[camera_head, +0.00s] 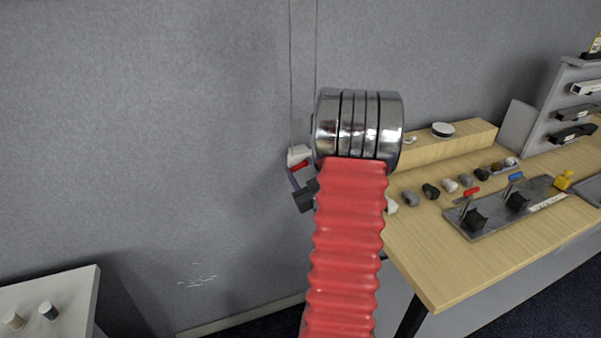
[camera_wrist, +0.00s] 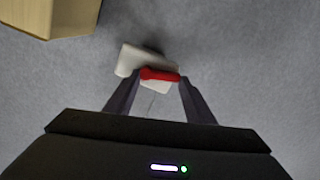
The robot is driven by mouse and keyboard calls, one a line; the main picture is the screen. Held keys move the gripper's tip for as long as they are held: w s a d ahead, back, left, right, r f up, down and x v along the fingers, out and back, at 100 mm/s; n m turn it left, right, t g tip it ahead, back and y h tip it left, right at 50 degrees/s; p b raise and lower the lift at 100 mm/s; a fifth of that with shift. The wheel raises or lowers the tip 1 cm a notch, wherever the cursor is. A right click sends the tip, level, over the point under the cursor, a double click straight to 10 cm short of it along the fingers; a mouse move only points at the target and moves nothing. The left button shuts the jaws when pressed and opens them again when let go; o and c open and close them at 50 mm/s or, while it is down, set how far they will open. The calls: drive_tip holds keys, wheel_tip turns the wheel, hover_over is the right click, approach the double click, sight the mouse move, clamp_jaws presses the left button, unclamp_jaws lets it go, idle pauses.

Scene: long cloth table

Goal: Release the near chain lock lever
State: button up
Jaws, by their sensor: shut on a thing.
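A small white chain lock (camera_head: 297,152) is on the grey wall, where a thin hanging line comes down to it. Its red lever (camera_head: 299,166) shows just under the white body. In the wrist view the white body (camera_wrist: 130,61) lies above the red lever (camera_wrist: 158,74). My gripper (camera_wrist: 159,80) has its two dark fingers at either end of the red lever and is shut on it. In the head view, my arm hides part of the gripper and the area right of the lock.
A white stand (camera_head: 70,287) with two pegs is at lower left. The wall left of the lock is clear.

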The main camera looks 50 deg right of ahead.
drive_tip(key=shift+a+f+m, duration=0.15)
drive_tip(key=shift+a+m, duration=0.05)
drive_tip(key=shift+m, duration=0.4)
drive_tip(key=o, duration=1)
drive_tip(key=shift+d, duration=0.1)
drive_tip(key=shift+o, duration=0.2)
drive_tip(key=shift+r, duration=0.2)
drive_tip(key=v, duration=1.3)
drive_tip(key=shift+s+a, duration=0.2)
drive_tip(key=shift+s, duration=0.1)
drive_tip(key=shift+f, duration=0.2)
